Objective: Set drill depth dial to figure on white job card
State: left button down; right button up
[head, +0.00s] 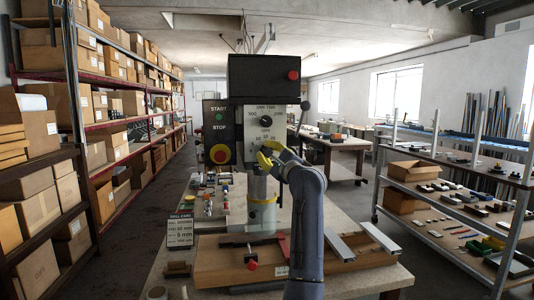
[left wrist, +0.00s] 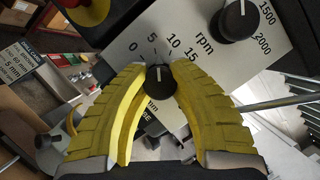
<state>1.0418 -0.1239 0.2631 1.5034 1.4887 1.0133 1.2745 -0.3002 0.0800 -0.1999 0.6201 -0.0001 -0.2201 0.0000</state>
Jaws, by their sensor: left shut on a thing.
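My left gripper (head: 268,155) has yellow fingers and is at the lower front panel of the drill press. In the left wrist view its fingers (left wrist: 160,90) are shut on the small black depth dial (left wrist: 160,82), one on each side. The dial's white pointer line points nearly straight up, close to the 5 mark of a scale reading 0, 5, 10, 15. In the head view the gripper hides the dial. My right gripper is not in view.
A larger black rpm knob (head: 266,121) sits just above the depth dial. A START/STOP box (head: 219,130) with a red button is at left. Small parts lie on the bench; a red-handled vise (head: 252,264) is in front. Shelves flank both sides.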

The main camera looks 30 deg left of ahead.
pick_arm(q)
jog(key=shift+w+f+n, duration=0.1)
jog(key=shift+f+n, duration=0.1)
jog(key=shift+n, duration=0.2)
jog(key=shift+d, duration=0.1)
jog(key=c, duration=1)
grip_release()
jog(key=shift+r, duration=0.1)
jog(key=shift+o, duration=0.2)
jog(key=v, duration=1.2)
jog(key=shift+w, duration=0.1)
